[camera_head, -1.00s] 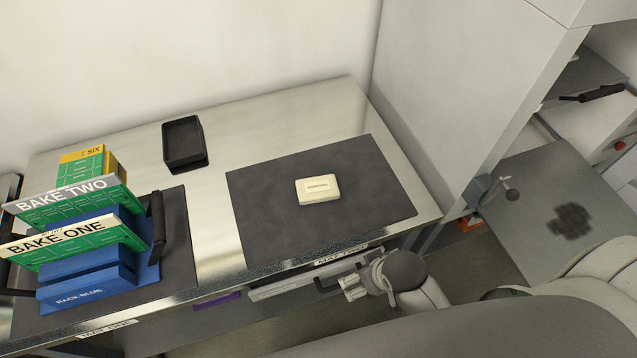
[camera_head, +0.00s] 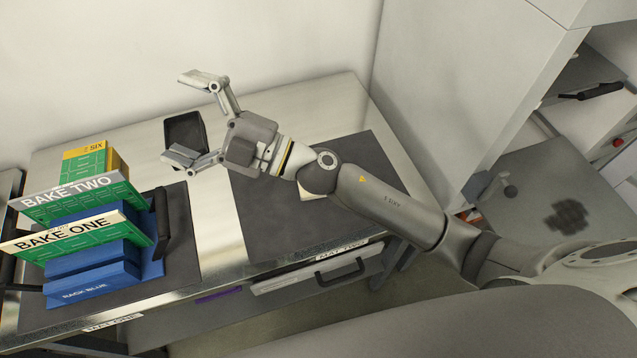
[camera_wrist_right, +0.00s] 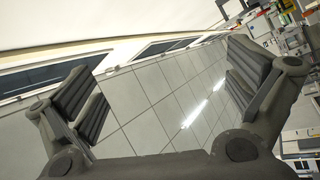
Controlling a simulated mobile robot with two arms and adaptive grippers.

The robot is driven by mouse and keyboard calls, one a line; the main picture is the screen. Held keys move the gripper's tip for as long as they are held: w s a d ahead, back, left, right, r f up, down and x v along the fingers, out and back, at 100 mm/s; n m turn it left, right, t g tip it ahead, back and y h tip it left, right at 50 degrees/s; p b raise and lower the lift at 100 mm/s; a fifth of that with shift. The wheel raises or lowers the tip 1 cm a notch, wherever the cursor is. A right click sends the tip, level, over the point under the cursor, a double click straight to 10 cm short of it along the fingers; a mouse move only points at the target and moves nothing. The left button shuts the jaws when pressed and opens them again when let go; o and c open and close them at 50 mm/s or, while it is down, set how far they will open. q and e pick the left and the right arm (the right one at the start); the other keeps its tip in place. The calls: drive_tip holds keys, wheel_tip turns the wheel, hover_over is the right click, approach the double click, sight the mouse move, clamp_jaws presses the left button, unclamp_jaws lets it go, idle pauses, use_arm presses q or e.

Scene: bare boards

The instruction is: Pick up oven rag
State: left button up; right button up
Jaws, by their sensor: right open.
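I cannot pick out a thing that is clearly an oven rag in these views. My right gripper (camera_head: 182,118) is open and empty over the back of the metal table, with its fingers spread toward the left. In the head view the black tray (camera_head: 172,130) shows between and behind its fingers. My left gripper is not in view.
A purple strip (camera_head: 218,296) shows below the table edge. A white cabinet (camera_head: 450,100) stands right.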

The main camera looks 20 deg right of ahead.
drive_tip(key=s+a+f+n+g, duration=0.2)
drive_tip(key=s+a+n+g, duration=0.1)
drive_tip(key=n+g, duration=0.3)
drive_tip(key=n+g+h, duration=0.5)
drive_tip(key=h, duration=1.4)
approach(305, 196)
drive_tip(key=w+d+r, duration=0.2)
drive_tip(key=d, duration=0.2)
wheel_tip(305, 196, down, 5)
drive_tip(key=shift+w+d+r+p, duration=0.1)
drive_tip(key=shift+d+p, duration=0.05)
drive_tip(key=shift+p, duration=0.7)
drive_tip(key=f, duration=0.1)
drive_tip(key=f+p, duration=0.1)
drive_tip(key=f, duration=0.1)
drive_tip(key=f+p, duration=0.1)
drive_tip(key=f, duration=0.1)
drive_tip(key=shift+w+f, duration=0.2)
drive_tip(key=shift+w, duration=0.05)
drive_tip(key=shift+f, duration=0.3)
